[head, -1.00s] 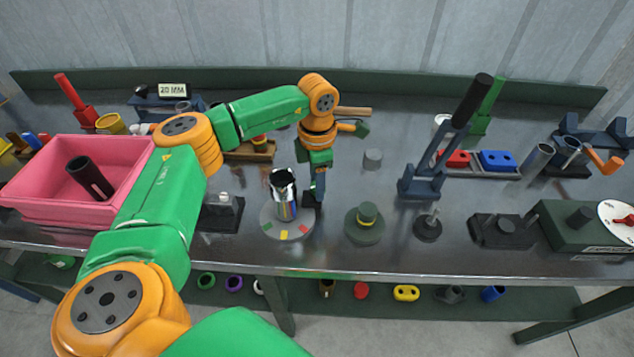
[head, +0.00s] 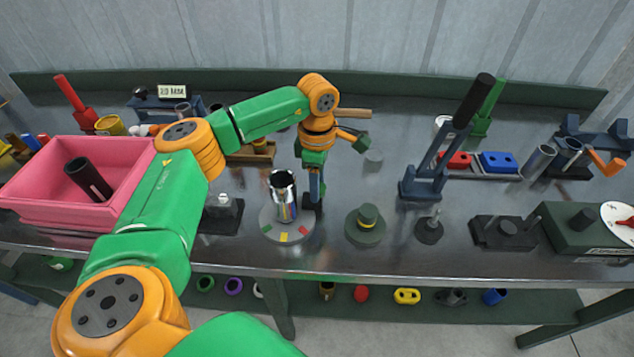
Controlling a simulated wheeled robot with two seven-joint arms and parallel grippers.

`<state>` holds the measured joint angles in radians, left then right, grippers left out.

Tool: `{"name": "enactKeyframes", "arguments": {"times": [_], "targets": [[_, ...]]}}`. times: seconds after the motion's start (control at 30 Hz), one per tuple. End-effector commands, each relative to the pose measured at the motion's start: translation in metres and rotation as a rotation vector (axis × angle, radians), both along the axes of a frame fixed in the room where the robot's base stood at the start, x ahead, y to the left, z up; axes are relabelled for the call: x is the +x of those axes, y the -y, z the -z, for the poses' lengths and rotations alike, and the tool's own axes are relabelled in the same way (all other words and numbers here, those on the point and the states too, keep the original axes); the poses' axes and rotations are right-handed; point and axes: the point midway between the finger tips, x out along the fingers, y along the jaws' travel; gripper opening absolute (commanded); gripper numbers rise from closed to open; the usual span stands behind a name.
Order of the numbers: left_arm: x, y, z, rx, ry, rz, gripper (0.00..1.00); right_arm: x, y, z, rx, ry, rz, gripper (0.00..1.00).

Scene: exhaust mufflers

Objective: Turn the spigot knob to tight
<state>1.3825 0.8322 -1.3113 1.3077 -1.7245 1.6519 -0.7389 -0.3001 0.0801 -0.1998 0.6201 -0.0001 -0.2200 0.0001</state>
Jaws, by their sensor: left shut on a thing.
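A shiny chrome tube (head: 283,196) stands upright on a round grey base (head: 270,231) with small coloured marks on its front rim. A small dark block (head: 313,202) sits at the right side of this base; it may be the spigot knob, but I cannot tell for sure. My left gripper (head: 316,188) points down just right of the tube, with its fingers at the dark block. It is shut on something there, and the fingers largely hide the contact. My right gripper is not in view.
A pink bin (head: 30,205) with a black tube (head: 88,179) is at the left. A green stepped disc (head: 365,228), a small dark knobbed stand (head: 429,229) and a blue lever press (head: 424,186) stand to the right. The bench's front edge (head: 400,275) runs close by.

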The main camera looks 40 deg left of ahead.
Motion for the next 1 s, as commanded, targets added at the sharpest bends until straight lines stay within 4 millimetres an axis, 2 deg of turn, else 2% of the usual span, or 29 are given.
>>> {"name": "enactKeyframes", "arguments": {"times": [0.3, 0.33, 0.43, 0.77, 1.0], "targets": [[0.0, 0.0, 0.0, -0.001, 0.001, 0.003, 0.0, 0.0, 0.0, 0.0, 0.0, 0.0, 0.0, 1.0], [0.0, 0.0, 0.0, -0.001, 0.001, 0.003, 0.47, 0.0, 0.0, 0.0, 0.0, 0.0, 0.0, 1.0], [0.0, 0.0, 0.0, -0.001, 0.001, 0.003, 0.74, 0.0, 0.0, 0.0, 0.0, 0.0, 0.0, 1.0], [0.001, 0.0, -0.004, -0.001, 0.003, 0.002, 0.74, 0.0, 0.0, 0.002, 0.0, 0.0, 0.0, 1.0], [0.001, 0.001, -0.052, -0.002, 0.005, 0.002, 0.74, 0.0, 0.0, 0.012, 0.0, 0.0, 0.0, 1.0]]}}
